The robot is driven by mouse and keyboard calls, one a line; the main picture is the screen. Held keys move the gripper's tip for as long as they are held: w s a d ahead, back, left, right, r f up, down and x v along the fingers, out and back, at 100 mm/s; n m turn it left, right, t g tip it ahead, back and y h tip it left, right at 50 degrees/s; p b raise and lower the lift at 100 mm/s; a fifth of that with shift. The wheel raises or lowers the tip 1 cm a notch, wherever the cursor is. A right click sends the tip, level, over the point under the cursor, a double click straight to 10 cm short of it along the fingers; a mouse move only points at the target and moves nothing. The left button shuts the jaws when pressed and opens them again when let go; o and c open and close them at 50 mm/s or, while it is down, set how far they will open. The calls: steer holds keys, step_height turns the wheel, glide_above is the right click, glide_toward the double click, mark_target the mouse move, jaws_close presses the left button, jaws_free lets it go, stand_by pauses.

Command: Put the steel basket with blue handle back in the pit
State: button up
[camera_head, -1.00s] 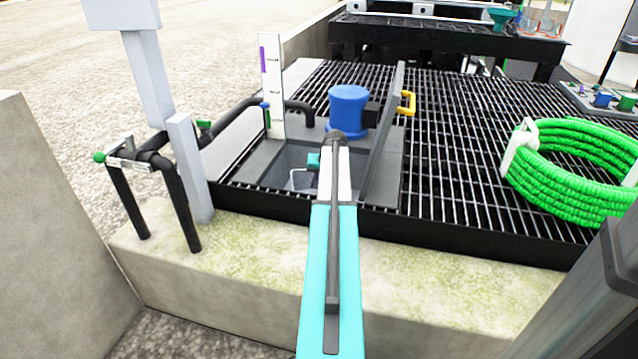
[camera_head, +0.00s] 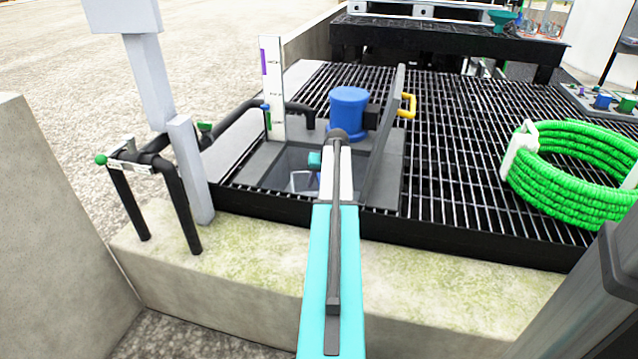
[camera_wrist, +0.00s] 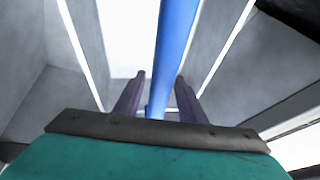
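The steel basket with blue handle shows in part in the head view, where its pale frame (camera_head: 303,181) is inside the square pit (camera_head: 262,177). In the wrist view its blue handle (camera_wrist: 174,48) runs up the picture and its pale steel edges (camera_wrist: 80,52) stand on both sides. My gripper (camera_wrist: 160,85) has its two purple fingers on either side of the handle, with a gap visible beside it. Contact is not clear. In the head view my arm hides much of the basket, and only a teal part of my gripper (camera_head: 315,161) shows.
A raised dark lid (camera_head: 386,140) with a yellow handle (camera_head: 407,104) stands at the pit's right edge. A blue cylinder (camera_head: 348,108) and a white gauge board (camera_head: 272,86) stand behind the pit. Black pipes (camera_head: 180,185) are at left. A green hose coil (camera_head: 570,180) lies on the grating.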

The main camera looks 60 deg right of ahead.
steer(key=p+v, duration=0.3)
steer(key=v, duration=0.7)
steer(key=shift+s+r, duration=0.2)
steer(key=shift+r, duration=0.1)
stand_by(0.4)
